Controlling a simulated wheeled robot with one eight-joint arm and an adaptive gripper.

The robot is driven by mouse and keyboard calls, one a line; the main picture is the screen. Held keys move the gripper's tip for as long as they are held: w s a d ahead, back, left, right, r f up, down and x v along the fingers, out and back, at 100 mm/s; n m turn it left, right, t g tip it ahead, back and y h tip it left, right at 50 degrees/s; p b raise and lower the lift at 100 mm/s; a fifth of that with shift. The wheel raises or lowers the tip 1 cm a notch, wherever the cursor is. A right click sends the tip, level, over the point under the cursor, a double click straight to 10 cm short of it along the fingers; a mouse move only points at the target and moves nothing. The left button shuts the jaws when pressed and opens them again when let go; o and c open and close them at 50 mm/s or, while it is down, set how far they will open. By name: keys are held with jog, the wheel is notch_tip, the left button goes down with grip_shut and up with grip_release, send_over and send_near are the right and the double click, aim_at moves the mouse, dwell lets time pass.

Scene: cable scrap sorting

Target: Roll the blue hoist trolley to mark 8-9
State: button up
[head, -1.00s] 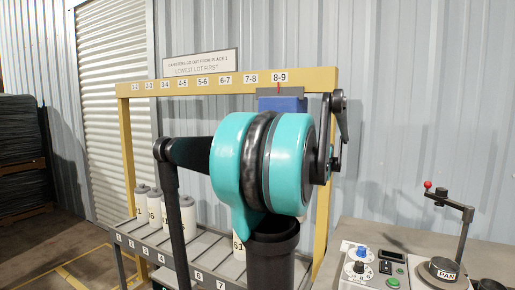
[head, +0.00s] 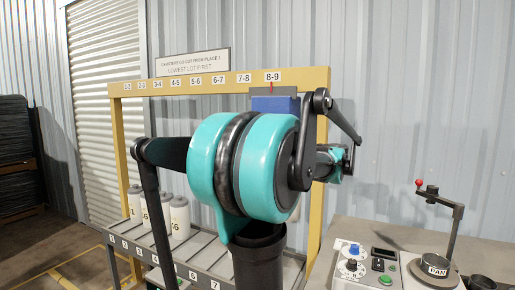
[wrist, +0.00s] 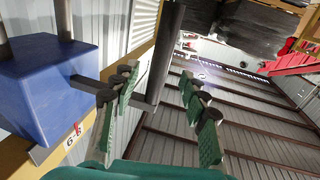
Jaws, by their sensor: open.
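The blue hoist trolley (head: 275,103) hangs on the yellow beam at the back, directly below the 8-9 label (head: 273,76). A small red pointer stands at that label. In the wrist view the blue trolley (wrist: 40,90) fills the left side, with a red pointer by a partly covered label (wrist: 72,143). A thin grey rod runs from it to a thick dark bar (wrist: 166,50). My gripper (wrist: 158,82) is open, its green-padded fingers apart. The bar's lower end appears between the fingers; contact cannot be told. In the head view my arm hides the trolley's lower part.
The yellow beam (head: 165,91) carries a row of labels. White cylinders (head: 180,218) stand on the slatted rack at left. A control bench (head: 430,235) with knobs, a pan and a red-tipped lever is at right.

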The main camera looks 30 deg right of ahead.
jog(key=v, duration=0.5)
jog(key=shift+s+d, duration=0.1)
jog(key=shift+s, duration=0.3)
jog(key=a+f+m+g, duration=0.3)
jog(key=a+f+g, duration=0.6)
jog(key=a+f, duration=1.5)
jog(key=s+a+f+g+h, duration=0.1)
jog(key=s+f+h, duration=0.1)
jog(key=s+f, duration=0.2)
jog(key=s+a+f+m+g+h, duration=0.1)
jog(key=s+a+f+h, duration=0.1)
jog(key=f, duration=0.8)
jog(key=s+a+f+m+g+h, duration=0.1)
jog(key=s+f+h, duration=0.2)
jog(key=s+f, duration=0.4)
jog(key=shift+a+f+h, duration=0.3)
jog(key=shift+a+f, duration=0.1)
jog(key=shift+f, duration=0.2)
